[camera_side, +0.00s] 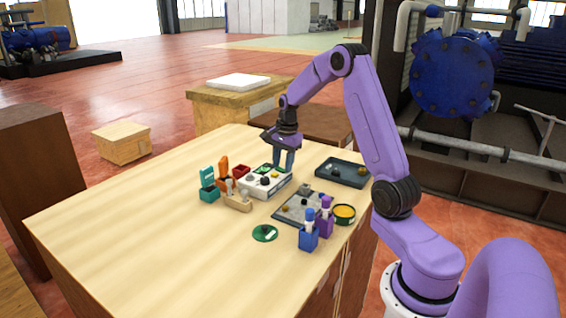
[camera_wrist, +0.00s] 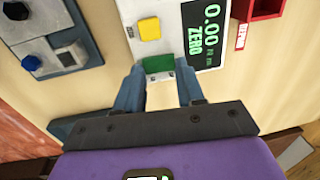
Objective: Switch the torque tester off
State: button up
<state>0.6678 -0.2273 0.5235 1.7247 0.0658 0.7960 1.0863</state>
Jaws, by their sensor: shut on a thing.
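The torque tester (camera_side: 266,187) is a white box near the middle of the table; in the wrist view (camera_wrist: 170,45) its face carries a dark display (camera_wrist: 203,35) reading 0.00 and ZERO in green. A yellow button (camera_wrist: 149,29) sits beside the display. A green switch part (camera_wrist: 159,64) sits at the tester's near edge. My gripper (camera_wrist: 159,72) is at that edge, its blue fingers on either side of the green part and shut on it. In the side view my gripper (camera_side: 284,166) points down at the tester's back end; the contact is too small to see there.
A red bin (camera_wrist: 265,8) stands close beside the tester. A grey plate with small parts (camera_side: 303,207) lies in front of it, and a dark tray (camera_side: 343,172) lies to the right. Several coloured holders stand around. The table's left part (camera_side: 130,215) is clear.

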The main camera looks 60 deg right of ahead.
aim_at(281, 168)
jog(key=shift+w+g, duration=0.15)
jog(key=shift+g, duration=0.45)
jog(key=o, duration=1)
jog(key=shift+o, duration=0.2)
jog(key=shift+r, duration=0.1)
notch_tip(281, 168, up, 17)
jog(key=shift+r, duration=0.15)
jog(key=shift+w, duration=0.1)
